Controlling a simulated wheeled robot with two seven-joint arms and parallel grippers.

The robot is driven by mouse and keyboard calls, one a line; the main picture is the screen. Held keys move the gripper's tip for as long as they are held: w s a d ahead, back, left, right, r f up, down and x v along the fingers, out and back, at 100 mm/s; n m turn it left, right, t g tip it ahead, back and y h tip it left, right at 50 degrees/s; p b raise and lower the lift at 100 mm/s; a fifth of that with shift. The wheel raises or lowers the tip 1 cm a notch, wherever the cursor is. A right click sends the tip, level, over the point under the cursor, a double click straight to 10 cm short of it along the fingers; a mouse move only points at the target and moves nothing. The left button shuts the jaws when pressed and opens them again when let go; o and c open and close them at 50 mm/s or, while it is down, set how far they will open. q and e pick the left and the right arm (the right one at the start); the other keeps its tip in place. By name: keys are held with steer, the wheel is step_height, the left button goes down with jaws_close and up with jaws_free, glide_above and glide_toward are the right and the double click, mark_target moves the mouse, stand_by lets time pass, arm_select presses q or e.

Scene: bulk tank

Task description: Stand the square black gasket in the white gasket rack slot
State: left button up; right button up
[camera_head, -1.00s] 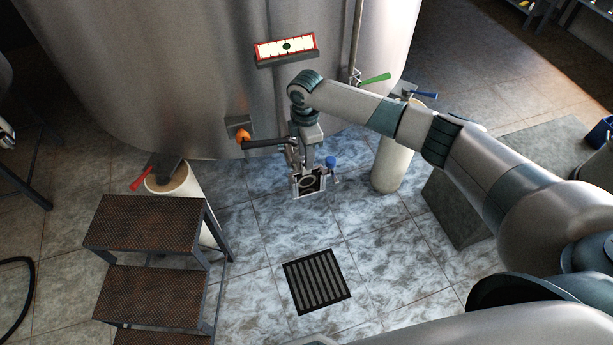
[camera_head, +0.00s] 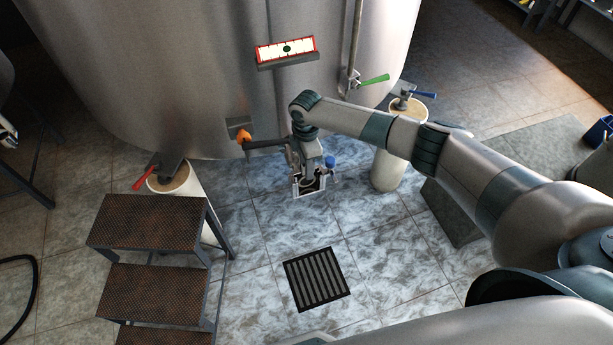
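My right gripper (camera_head: 310,174) points down below the outlet pipe in front of the steel tank. Right at its tip is a small dark square with a paler ring in it, which looks like the square black gasket (camera_head: 309,185). Pale edges run along its sides and bottom; I cannot tell whether they are gripper fingers or the white rack. The fingertips are too small and overlapped to show whether they are shut on it. I cannot make out a separate white gasket rack slot. My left gripper is not in view.
The steel tank (camera_head: 180,75) fills the back, with an orange-handled outlet pipe (camera_head: 265,144) and a blue knob (camera_head: 330,161) close to my gripper. Perforated steps (camera_head: 148,222) stand at left, a white post (camera_head: 388,165) at right. The floor around the drain grate (camera_head: 317,279) is clear.

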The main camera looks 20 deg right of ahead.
jaws_close()
